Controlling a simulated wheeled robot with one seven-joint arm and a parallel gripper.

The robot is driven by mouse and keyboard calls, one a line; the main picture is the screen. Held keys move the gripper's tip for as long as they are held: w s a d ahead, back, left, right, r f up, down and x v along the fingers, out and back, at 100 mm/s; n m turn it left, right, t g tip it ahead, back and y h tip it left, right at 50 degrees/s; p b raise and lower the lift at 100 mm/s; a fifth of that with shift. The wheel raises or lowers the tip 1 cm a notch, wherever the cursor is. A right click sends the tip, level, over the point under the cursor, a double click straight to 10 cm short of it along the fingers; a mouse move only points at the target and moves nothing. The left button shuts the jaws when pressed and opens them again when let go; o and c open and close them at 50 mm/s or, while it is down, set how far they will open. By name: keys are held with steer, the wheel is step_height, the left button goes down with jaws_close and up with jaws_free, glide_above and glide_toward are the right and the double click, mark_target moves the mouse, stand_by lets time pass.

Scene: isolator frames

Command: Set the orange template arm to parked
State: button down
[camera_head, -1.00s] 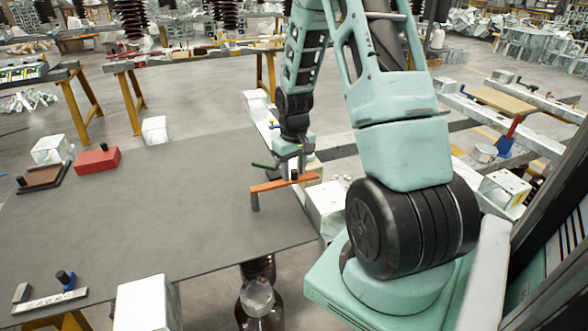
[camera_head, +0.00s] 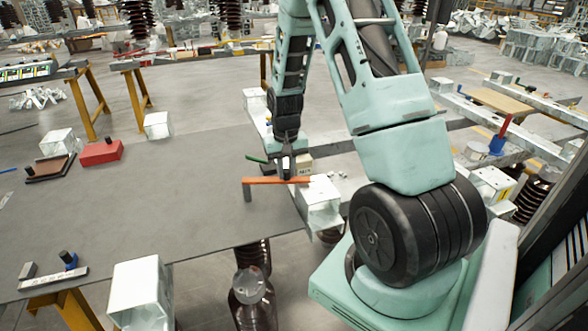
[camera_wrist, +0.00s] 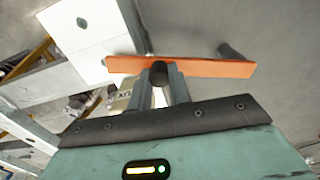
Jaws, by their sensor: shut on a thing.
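The orange template arm (camera_head: 262,181) is a flat bar lying nearly level across the picture, over the right edge of the grey table (camera_head: 150,215). A grey peg (camera_head: 247,193) hangs under its left end. In the wrist view the bar (camera_wrist: 215,68) crosses in front of my fingers, and the peg (camera_wrist: 230,52) shows beyond it. My gripper (camera_head: 287,177) is over the bar's right part. In the wrist view my gripper (camera_wrist: 161,84) is shut on the black knob (camera_wrist: 158,70) of the arm. The bar's pivot is not clear.
A white block (camera_head: 320,205) stands by the bar's right end. A green lever (camera_head: 257,159) and a small tan box (camera_head: 303,165) are close behind my gripper. A red block (camera_head: 101,153) and another white block (camera_head: 158,125) stand farther off. The table's middle is clear.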

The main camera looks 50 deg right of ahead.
steer(key=s+a+m+p, duration=0.1)
steer(key=a+m+p, duration=0.5)
steer(key=a+m, duration=0.8)
steer(key=shift+m+p, duration=0.3)
steer(key=shift+a, duration=0.15)
steer(key=c, duration=1.3)
jaws_free()
step_height(320, 180, up, 17)
steer(key=p, duration=0.2)
steer(key=shift+r, duration=0.2)
